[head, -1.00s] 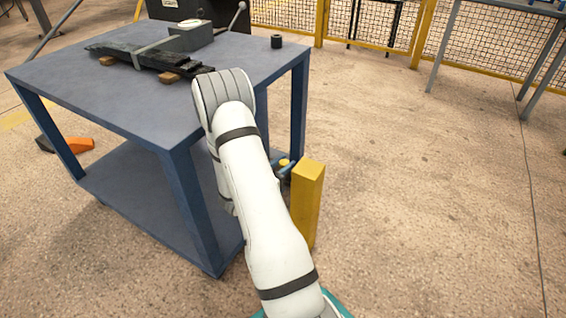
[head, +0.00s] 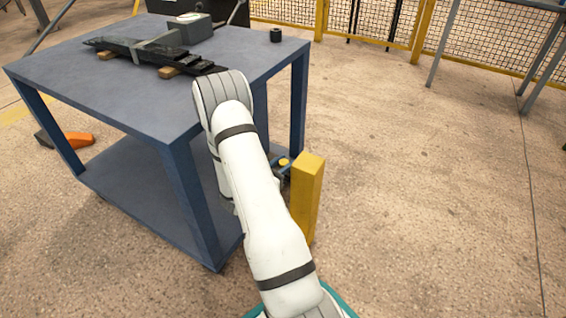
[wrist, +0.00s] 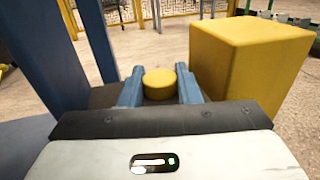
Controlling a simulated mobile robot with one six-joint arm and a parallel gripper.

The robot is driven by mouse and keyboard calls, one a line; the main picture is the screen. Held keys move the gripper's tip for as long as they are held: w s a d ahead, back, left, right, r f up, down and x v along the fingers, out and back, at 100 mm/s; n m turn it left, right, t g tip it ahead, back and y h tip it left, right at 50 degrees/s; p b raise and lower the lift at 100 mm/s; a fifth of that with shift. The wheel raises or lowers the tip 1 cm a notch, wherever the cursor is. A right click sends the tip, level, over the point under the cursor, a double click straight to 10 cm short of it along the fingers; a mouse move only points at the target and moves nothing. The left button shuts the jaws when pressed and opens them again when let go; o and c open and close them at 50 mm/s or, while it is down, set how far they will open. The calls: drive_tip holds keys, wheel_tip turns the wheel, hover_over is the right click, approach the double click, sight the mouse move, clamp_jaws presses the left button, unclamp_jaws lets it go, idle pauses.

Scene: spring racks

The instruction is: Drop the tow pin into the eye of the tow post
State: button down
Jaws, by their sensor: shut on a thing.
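The tow post is a square yellow post (head: 308,198), upright on the floor by the bench's right front leg. In the wrist view its top and near faces (wrist: 250,62) stand close on the right. My gripper (wrist: 161,88) has blue fingers shut on the tow pin, whose round yellow head (wrist: 159,83) shows between them. In the head view my gripper (head: 284,166) is partly hidden behind my arm, just left of the post top and apparently apart from it. The pin's shank is hidden. I cannot make out the post's eye in either view.
A blue steel bench (head: 110,90) with a lower shelf stands close on the left. On it lie a dark leaf spring (head: 140,50) on wood blocks and a small black cylinder (head: 276,35). An orange wedge (head: 78,139) lies beyond. Open floor is on the right.

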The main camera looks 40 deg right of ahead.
drive_tip(key=c, duration=1)
unclamp_jaws()
drive_tip(key=shift+f, duration=0.1)
wheel_tip(320, 180, up, 10)
drive_tip(key=p, duration=0.5)
drive_tip(key=shift+a, duration=0.1)
